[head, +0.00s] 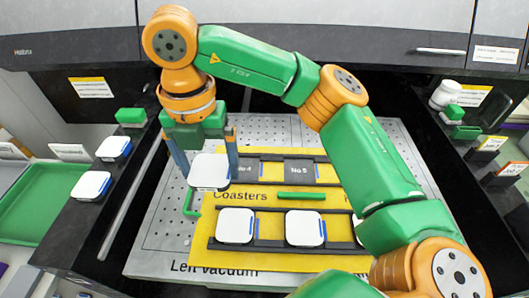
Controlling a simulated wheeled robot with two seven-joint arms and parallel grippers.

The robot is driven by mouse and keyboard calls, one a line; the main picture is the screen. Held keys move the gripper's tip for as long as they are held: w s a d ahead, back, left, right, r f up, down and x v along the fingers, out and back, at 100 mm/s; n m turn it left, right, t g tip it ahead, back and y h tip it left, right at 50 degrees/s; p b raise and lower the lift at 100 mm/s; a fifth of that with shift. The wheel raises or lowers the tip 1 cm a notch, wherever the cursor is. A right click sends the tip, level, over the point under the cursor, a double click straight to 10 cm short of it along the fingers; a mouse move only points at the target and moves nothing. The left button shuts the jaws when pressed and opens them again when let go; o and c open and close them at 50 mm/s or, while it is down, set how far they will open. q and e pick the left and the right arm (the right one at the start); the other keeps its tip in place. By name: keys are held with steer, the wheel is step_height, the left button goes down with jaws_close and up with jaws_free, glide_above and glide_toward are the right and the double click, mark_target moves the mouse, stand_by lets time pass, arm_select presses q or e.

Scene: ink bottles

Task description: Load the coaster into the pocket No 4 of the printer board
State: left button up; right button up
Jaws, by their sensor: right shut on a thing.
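My right gripper (205,160) is shut on a white coaster (209,174), with one blue finger on each side of it. It holds the coaster at the left end of the upper row of the yellow printer board (325,198). The coaster lies just left of the dark pocket marked No 4 (245,169) and seems to cover part of it. I cannot tell whether the coaster touches the board. The dark pocket No 5 (299,171) is empty. My left gripper is not in view.
White coasters (235,226) (305,228) fill the lower row; one at the right is partly hidden by my arm. Two more (114,148) (91,186) lie on the left ledge. A green handle (300,196) lies between the rows. A green tray (45,203) is far left.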

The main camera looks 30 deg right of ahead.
steer(key=w+d+f+p, duration=0.2)
steer(key=w+d+f, duration=0.1)
steer(key=w+d, duration=0.15)
steer(key=p, duration=0.2)
glide_above(244, 170)
step_height(244, 170, down, 6)
steer(key=shift+f, duration=0.1)
step_height(244, 170, down, 3)
steer(key=shift+r+p, duration=0.1)
steer(key=shift+p, duration=0.4)
steer(key=shift+f+b, duration=0.3)
steer(key=shift+f, duration=0.05)
steer(key=o, duration=1.2)
steer(key=shift+r, duration=0.25)
steer(key=shift+w+r, duration=0.1)
steer(key=shift+r, duration=0.25)
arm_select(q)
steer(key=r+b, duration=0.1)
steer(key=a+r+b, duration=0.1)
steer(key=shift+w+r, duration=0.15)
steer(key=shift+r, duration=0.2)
arm_select(e)
step_height(244, 170, up, 11)
steer(key=shift+r, duration=0.1)
